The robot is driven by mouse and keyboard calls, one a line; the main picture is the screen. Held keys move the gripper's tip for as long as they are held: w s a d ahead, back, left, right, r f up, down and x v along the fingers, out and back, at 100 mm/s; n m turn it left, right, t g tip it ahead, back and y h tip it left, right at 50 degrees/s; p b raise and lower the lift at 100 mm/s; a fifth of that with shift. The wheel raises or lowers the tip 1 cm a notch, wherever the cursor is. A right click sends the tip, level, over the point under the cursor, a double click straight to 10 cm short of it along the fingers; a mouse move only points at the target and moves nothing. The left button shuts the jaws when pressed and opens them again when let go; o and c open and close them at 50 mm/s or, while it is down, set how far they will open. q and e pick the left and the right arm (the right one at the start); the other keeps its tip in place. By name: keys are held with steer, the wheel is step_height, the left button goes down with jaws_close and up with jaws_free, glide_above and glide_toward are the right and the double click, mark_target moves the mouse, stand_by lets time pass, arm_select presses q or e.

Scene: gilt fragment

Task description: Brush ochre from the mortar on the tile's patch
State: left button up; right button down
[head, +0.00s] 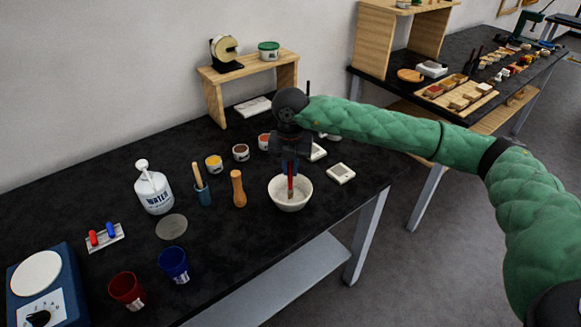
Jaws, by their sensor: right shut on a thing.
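My right gripper (290,166) points down over the white mortar (291,206) near the table's right front. It is shut on a thin red-handled brush (291,184), whose lower end is inside the mortar. The brush tip and any ochre in the bowl are too small to make out. A pale square tile (341,174) with a greyish middle lies flat to the right of the mortar. Another pale square piece (318,152) lies behind it, partly hidden by my arm. I cannot tell which one bears the patch. My left gripper is not in view.
Small pigment jars (214,165) stand behind. The front edge is close to the mortar.

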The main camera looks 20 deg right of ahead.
stand_by(0.5)
steer(key=shift+r+p, duration=0.75)
steer(key=shift+r, duration=2.7)
